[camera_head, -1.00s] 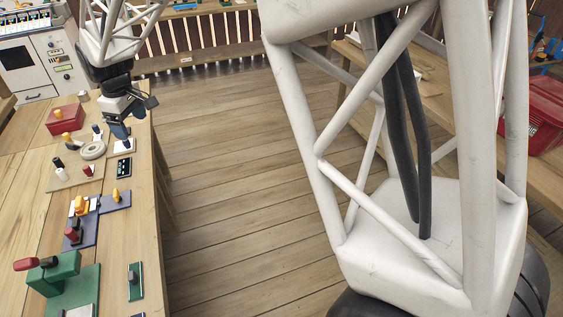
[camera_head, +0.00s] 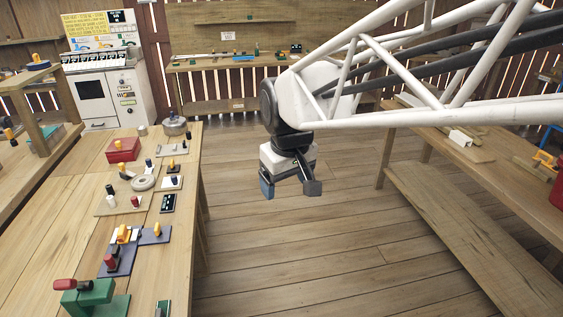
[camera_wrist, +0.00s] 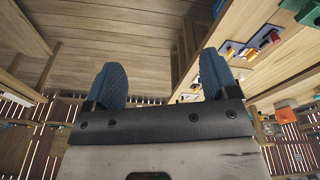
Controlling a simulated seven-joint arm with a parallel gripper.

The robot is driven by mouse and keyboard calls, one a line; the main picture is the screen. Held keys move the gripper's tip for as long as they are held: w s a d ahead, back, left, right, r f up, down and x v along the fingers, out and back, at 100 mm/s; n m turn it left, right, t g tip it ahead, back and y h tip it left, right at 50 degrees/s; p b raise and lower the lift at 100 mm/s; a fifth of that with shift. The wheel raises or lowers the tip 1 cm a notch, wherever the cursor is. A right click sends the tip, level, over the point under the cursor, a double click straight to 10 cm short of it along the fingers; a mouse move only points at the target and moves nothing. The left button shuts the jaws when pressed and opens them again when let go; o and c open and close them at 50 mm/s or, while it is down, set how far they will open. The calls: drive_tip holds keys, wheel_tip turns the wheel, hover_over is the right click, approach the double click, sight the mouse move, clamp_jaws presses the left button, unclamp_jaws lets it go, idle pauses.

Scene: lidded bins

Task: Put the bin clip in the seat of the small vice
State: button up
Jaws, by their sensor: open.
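My gripper (camera_head: 290,188) is open and empty above the plank floor, to the right of the left workbench and apart from it. Its two blue-padded fingers stand wide apart in the wrist view (camera_wrist: 162,80), with nothing between them. A green fixture with a red handle (camera_head: 85,292) stands at the near end of the left bench; it looks like a vice, but I cannot tell if it is the small one. It is partly cut off by the picture's lower edge. I cannot make out the bin clip for certain among the small parts.
The left bench (camera_head: 60,235) carries blue-grey plates with coloured pieces (camera_head: 122,257), a white ring (camera_head: 143,183), a black device (camera_head: 168,203), a red box (camera_head: 123,151) and a metal pot (camera_head: 174,126). Another bench (camera_head: 450,160) stands right. The floor between is clear.

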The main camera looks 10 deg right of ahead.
drive_tip(key=s+d+f+m, duration=0.1)
drive_tip(key=s+d+m, duration=0.1)
drive_tip(key=s, duration=0.5)
drive_tip(key=s+d+f+m, duration=0.2)
drive_tip(key=s+d, duration=0.3)
drive_tip(key=s, duration=0.3)
drive_tip(key=shift+f+t, duration=0.25)
drive_tip(key=shift+t, duration=0.05)
